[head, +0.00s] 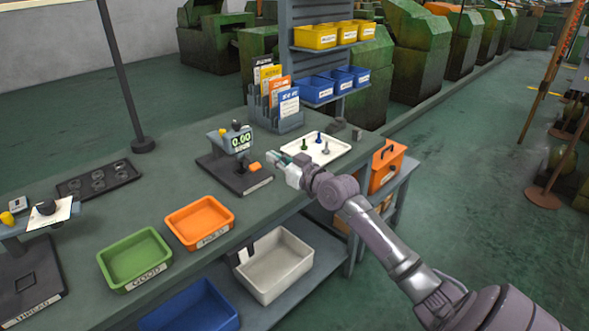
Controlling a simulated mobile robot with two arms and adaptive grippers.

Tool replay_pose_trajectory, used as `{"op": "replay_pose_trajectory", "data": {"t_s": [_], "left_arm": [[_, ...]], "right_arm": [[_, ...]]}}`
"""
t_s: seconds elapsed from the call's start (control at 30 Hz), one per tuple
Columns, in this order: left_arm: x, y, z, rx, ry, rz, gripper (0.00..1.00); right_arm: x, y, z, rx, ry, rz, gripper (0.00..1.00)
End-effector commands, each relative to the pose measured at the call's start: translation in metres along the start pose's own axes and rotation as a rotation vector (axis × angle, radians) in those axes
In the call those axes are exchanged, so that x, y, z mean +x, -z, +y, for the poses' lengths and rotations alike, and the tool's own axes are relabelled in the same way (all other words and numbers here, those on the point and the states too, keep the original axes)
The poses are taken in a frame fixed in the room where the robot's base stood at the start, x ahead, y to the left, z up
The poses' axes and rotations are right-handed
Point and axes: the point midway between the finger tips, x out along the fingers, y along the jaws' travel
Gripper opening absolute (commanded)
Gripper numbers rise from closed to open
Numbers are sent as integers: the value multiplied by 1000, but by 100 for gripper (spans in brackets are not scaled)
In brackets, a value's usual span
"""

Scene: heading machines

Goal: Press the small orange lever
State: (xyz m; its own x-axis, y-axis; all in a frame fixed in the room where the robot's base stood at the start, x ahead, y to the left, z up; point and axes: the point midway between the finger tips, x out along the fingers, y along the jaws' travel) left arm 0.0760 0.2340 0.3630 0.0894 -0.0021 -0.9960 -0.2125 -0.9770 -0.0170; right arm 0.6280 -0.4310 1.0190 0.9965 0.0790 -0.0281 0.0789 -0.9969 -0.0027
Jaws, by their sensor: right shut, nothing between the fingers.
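The small orange lever (255,166) sits on the right part of a dark gauge stand (228,176) that lies on the bench. The stand carries a display (241,140) reading 0.00. My right gripper (276,160) reaches in from the right and is shut and empty. It is just to the right of the lever, with a small gap showing between them in this view. Its height above the bench is hard to judge. My left gripper is not in view.
A white tray (338,149) with small pegs lies just behind my right gripper. A file holder (287,124) stands behind it. Orange (232,234) and green (166,262) bins are in front of the stand. An orange box (402,165) is on a lower shelf at right.

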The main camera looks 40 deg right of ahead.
Motion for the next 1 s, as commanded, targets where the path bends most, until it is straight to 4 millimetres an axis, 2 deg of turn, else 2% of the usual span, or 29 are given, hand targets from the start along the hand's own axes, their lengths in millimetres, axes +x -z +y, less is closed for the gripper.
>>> {"op": "replay_pose_trajectory", "data": {"t_s": [0.03, 0.2, 0.4, 1.0], "left_arm": [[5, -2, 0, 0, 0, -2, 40], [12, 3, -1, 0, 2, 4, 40], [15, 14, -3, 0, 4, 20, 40], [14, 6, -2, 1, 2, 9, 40]], "right_arm": [[-12, -7, 0, -4, 1, -2, 0], [-43, -13, -1, -3, 1, -2, 0], [-61, -15, 0, -2, 1, 1, 0], [-64, -15, 0, -1, 0, 2, 0]]}}
